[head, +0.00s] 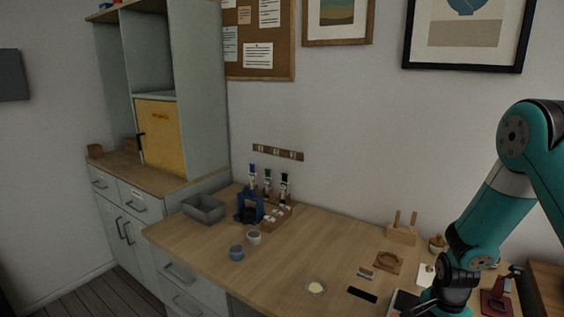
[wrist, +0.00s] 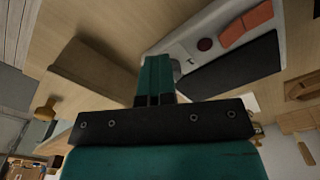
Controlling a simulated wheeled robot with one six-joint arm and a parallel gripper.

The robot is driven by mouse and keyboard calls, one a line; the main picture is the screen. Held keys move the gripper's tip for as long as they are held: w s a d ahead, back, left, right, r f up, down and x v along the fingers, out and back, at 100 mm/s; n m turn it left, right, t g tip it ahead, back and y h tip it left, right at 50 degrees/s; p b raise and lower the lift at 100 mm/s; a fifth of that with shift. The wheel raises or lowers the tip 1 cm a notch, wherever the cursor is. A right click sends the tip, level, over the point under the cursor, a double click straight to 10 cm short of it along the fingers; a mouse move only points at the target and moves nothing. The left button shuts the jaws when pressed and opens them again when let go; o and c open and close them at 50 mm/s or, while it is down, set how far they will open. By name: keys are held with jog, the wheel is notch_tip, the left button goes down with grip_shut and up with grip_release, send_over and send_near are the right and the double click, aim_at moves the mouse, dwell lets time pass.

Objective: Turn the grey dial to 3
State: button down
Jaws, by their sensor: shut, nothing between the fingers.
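In the wrist view a light grey console (wrist: 182,43) lies ahead of my gripper (wrist: 155,62). It carries a dark red round button (wrist: 205,44), orange-red blocks (wrist: 245,25) and a long dark panel (wrist: 232,70). My gripper is shut and empty, its teal fingers pointing at the console's near end. A small grey part (wrist: 177,66) shows right beside the fingertips. It may be the grey dial, mostly hidden by the fingers; its setting and any numbers cannot be read. In the head view my gripper (head: 432,301) is low over the bench's front right, largely covering the console.
A wooden stand (head: 402,234) and a red tool (head: 496,300) are near my arm.

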jog(key=shift+w+a+f, duration=0.5)
jog(key=shift+w+a, duration=0.05)
jog(key=shift+w, duration=0.05)
jog(key=shift+w+a+f, duration=0.1)
jog(key=shift+w+f, duration=0.1)
jog(key=shift+w, duration=0.05)
jog(key=shift+s, duration=0.15)
jog(key=shift+a, duration=0.2)
jog(key=shift+r, duration=0.15)
notch_tip(320, 180, up, 6)
jog(key=p, duration=0.5)
jog(key=shift+d, duration=0.1)
